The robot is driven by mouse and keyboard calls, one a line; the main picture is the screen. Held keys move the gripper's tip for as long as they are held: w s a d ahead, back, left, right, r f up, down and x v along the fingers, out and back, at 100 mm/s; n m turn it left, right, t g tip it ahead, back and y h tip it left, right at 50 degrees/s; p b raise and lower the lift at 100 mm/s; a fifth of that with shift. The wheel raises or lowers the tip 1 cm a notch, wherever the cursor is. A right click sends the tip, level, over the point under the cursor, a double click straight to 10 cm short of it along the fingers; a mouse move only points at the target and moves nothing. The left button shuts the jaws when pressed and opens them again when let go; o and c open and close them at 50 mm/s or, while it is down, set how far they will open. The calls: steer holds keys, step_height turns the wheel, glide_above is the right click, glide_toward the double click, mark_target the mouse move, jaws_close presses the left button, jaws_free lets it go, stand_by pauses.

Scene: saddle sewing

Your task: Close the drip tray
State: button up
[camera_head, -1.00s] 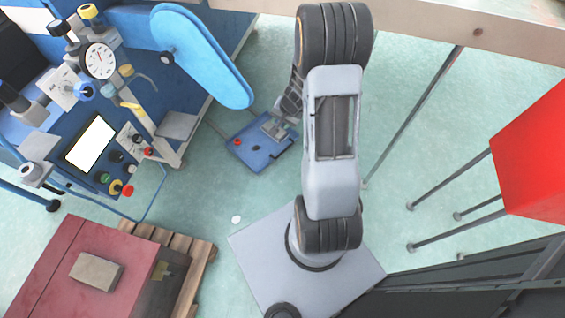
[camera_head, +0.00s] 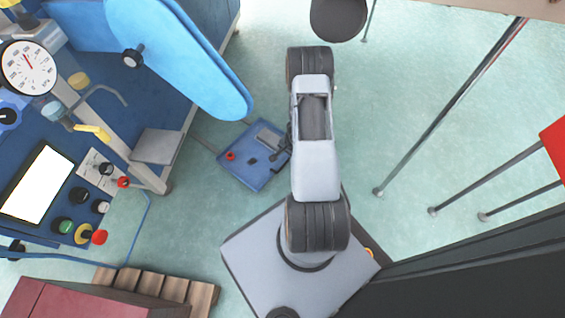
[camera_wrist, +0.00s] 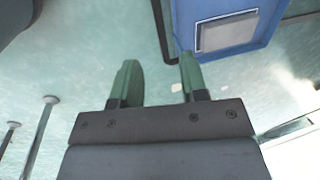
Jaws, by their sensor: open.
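No part is plainly marked as the drip tray. A flat grey tray-like plate (camera_head: 158,147) sticks out from the lower front of the blue machine (camera_head: 185,75) in the head view, and I cannot tell whether it is the drip tray. My gripper (camera_wrist: 158,82) shows in the wrist view with its two green fingers apart and nothing between them. It is over the pale floor, apart from a blue pedal-like unit (camera_wrist: 263,25) with a grey plate. In the head view my arm hides most of the gripper.
The blue floor unit (camera_head: 243,173) with a red button lies left of my arm. A wooden pallet (camera_head: 150,287) with a red block stands at lower left. Metal legs (camera_head: 440,120) stand at right. A dark round seat (camera_head: 338,18) is at the top.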

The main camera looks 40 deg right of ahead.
mark_target(285, 164)
steer(key=f+b, duration=0.1)
steer(key=f, duration=0.2)
steer(key=w+f+b, duration=0.1)
steer(key=f, duration=0.3)
steer(key=w+f+b, duration=0.1)
steer(key=f+b, duration=0.1)
steer(key=f, duration=0.1)
steer(key=shift+a+f, duration=0.15)
steer(key=shift+f, duration=0.1)
jaws_close()
